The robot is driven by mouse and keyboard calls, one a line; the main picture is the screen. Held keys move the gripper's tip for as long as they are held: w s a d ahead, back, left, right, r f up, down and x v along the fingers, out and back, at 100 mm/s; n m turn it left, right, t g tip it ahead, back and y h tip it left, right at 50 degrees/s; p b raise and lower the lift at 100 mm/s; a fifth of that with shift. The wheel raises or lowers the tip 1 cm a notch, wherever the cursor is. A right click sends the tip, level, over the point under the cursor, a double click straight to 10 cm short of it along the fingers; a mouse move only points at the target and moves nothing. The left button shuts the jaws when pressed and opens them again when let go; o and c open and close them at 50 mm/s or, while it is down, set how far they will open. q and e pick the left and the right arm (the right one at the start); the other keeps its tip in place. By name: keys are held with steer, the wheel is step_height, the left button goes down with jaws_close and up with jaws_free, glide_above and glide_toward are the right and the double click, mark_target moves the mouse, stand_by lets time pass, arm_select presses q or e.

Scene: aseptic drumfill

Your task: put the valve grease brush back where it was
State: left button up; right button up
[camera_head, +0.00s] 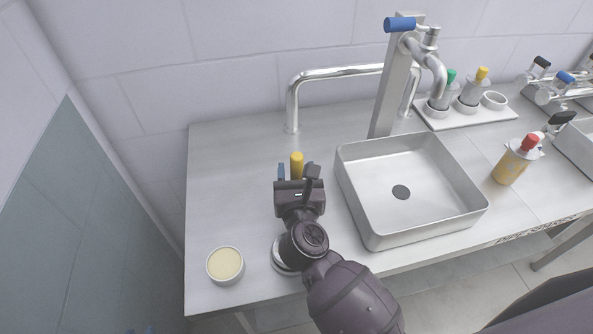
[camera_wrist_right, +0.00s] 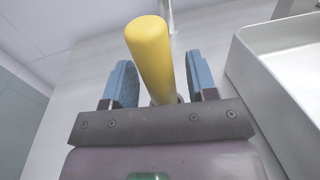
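A yellow cylindrical handle (camera_head: 297,163), which looks like the brush handle, stands up at my right gripper (camera_head: 296,178) on the left part of the steel counter. In the right wrist view the handle (camera_wrist_right: 152,55) rises between the two blue fingers of my right gripper (camera_wrist_right: 162,85). The fingers are apart, with a visible gap on each side of the handle. The brush's lower end is hidden behind the gripper body. A round tub of pale cream grease (camera_head: 225,264) sits at the counter's front left. My left gripper is not in view.
A square steel sink (camera_head: 376,190) with a tall tap stands right of my gripper. A white tray (camera_head: 462,118) at the back holds green- and yellow-topped items and an empty ring. A red-capped amber bottle (camera_head: 512,163) stands right of the sink. A bent metal pipe (camera_head: 330,74) runs behind.

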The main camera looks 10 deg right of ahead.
steer(key=shift+r, duration=0.2)
steer(key=s, duration=0.3)
steer(key=s+a, duration=0.1)
steer(key=s, duration=0.3)
steer(key=s+b, duration=0.1)
steer(key=s, duration=0.2)
steer(key=shift+s+a+f, duration=0.1)
steer(key=shift+s+a, duration=0.35)
steer(key=shift+s, duration=0.5)
